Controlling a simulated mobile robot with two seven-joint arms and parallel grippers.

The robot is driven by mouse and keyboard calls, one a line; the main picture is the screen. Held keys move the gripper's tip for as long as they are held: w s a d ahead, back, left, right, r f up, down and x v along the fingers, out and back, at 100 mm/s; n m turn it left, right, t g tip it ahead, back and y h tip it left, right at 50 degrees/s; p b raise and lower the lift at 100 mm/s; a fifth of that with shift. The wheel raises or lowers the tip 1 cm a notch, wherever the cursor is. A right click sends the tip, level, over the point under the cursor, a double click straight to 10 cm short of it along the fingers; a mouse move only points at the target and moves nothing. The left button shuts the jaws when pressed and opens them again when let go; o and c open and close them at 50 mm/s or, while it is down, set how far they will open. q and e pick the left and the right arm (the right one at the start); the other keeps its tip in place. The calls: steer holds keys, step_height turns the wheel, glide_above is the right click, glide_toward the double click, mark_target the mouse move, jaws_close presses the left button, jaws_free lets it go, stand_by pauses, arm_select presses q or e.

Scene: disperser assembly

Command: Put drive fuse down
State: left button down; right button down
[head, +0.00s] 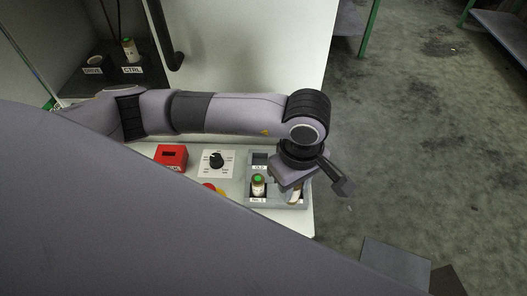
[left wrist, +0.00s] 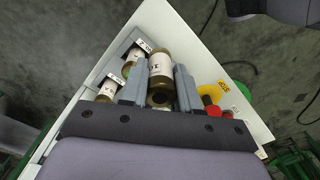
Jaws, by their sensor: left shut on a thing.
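My left gripper (head: 296,190) is over the right side of a grey tray (head: 279,206) on the white cabinet ledge. It is shut on a fuse with a brown body and white label, which shows between the fingers in the left wrist view (left wrist: 160,70). In the head view only a sliver of this fuse shows below the gripper, and I cannot tell whether it touches the tray. A green-topped fuse (head: 258,186) stands in the tray's front left compartment. My right gripper is not in view.
A red box (head: 171,158), a rotary switch (head: 216,161) and a red button (head: 209,188) on yellow sit left of the tray. Behind, a dark shelf has an open DRIVE socket (head: 95,63) and a green-topped fuse (head: 129,49) at CTRL. The ledge ends right of the tray.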

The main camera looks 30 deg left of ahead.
arm_select(q)
glide_toward(260, 152)
steer(key=s+d, duration=0.1)
steer(key=s, duration=0.1)
step_height(260, 152, down, 6)
steer(key=b, duration=0.4)
steer(key=shift+f, duration=0.3)
steer(key=shift+r, duration=0.1)
steer(key=shift+f+b, duration=0.2)
steer(key=shift+b, duration=0.15)
steer(key=c, duration=0.8)
jaws_free()
steer(key=shift+r, duration=0.15)
